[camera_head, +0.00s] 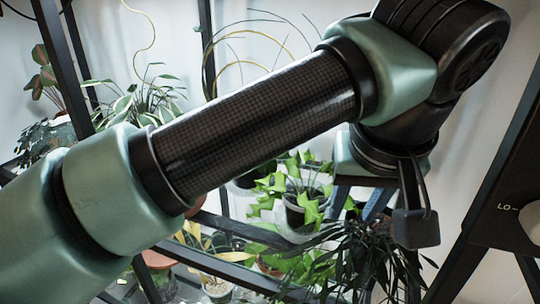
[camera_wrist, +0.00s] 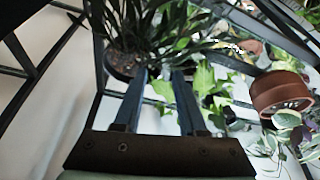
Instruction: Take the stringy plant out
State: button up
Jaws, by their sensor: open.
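A dark plant with long, thin, string-like leaves (camera_head: 362,252) hangs low at the right of centre in the head view, beneath my gripper. In the wrist view the same leaves (camera_wrist: 152,25) fill the top, growing from a dark round pot (camera_wrist: 121,62). My gripper (camera_wrist: 160,72) is open, its two fingers pointing at the pot and leaves, with nothing seen between them but background. In the head view my gripper (camera_head: 358,208) shows partly, just above the leaves. The fingertips overlap the pot's near edge in the picture; I cannot tell whether they touch it.
A terracotta pot (camera_wrist: 280,92) stands to the right in the wrist view. Several leafy green plants (camera_head: 300,195) crowd the shelf behind. Black frame bars (camera_head: 215,225) cross the scene. My arm hides much of the middle. Pale wall (camera_wrist: 60,110) lies left in the wrist view.

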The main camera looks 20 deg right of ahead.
jog(key=shift+w+d+f+p, duration=0.2)
jog(key=shift+w+f, duration=0.15)
jog(key=shift+f, duration=0.15)
jog(key=shift+w+d+f+p, duration=0.1)
jog(key=shift+w+d+f, duration=0.05)
jog(key=shift+w+f, duration=0.3)
jog(key=shift+s+f, duration=0.15)
jog(key=shift+f, duration=0.1)
jog(key=shift+s+a, duration=0.1)
jog(key=shift+s, duration=0.1)
jog(key=shift+w, duration=0.25)
jog(key=c, duration=0.5)
jog(key=shift+s, duration=0.15)
grip_shut()
